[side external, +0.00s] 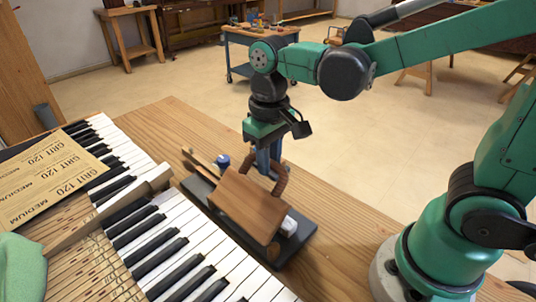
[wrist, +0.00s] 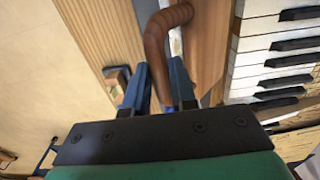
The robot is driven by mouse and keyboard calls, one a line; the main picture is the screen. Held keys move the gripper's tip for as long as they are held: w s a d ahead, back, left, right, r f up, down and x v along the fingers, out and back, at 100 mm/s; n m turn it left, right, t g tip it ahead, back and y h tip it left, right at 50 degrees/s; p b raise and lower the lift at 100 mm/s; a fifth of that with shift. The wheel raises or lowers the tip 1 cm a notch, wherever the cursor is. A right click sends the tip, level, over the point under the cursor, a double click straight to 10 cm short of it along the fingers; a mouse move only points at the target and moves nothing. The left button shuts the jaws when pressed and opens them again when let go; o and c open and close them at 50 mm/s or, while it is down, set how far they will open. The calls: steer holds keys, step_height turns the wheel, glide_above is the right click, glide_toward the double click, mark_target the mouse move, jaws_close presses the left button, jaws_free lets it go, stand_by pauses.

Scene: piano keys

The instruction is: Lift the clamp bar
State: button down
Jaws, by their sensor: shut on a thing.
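A wooden board (side external: 250,207) with a brown curved handle (side external: 281,181) appears to be the clamp bar. The board sits tilted over a dark base (side external: 296,243) beside the piano keys. My gripper (side external: 268,163) points down at the handle, with its blue fingers at the board's far side. In the wrist view, the handle (wrist: 157,45) runs between the two fingers of my gripper (wrist: 159,68), and they are shut on it. The board (wrist: 206,40) shows just right of the handle. The board hides part of the base, so I cannot tell whether they touch.
Black and white piano keys (side external: 160,235) lie left of the base. A sandpaper sheet (side external: 50,178) and a wooden stick (side external: 105,215) rest across them. A blue-topped object (side external: 222,161) and a white block (side external: 289,226) are at the base. Bare tabletop (side external: 340,262) lies to the right.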

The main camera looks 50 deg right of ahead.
steer(key=shift+a+r, duration=0.35)
steer(key=shift+a, duration=0.1)
steer(key=shift+a+r, duration=0.3)
steer(key=shift+a, duration=0.25)
steer(key=shift+a+r, duration=0.3)
steer(key=shift+a, duration=0.25)
steer(key=shift+a, duration=0.1)
steer(key=shift+a+r, duration=0.15)
steer(key=shift+a, duration=0.4)
steer(key=shift+a+r, duration=0.15)
steer(key=shift+a, duration=0.45)
steer(key=shift+a, duration=1.2)
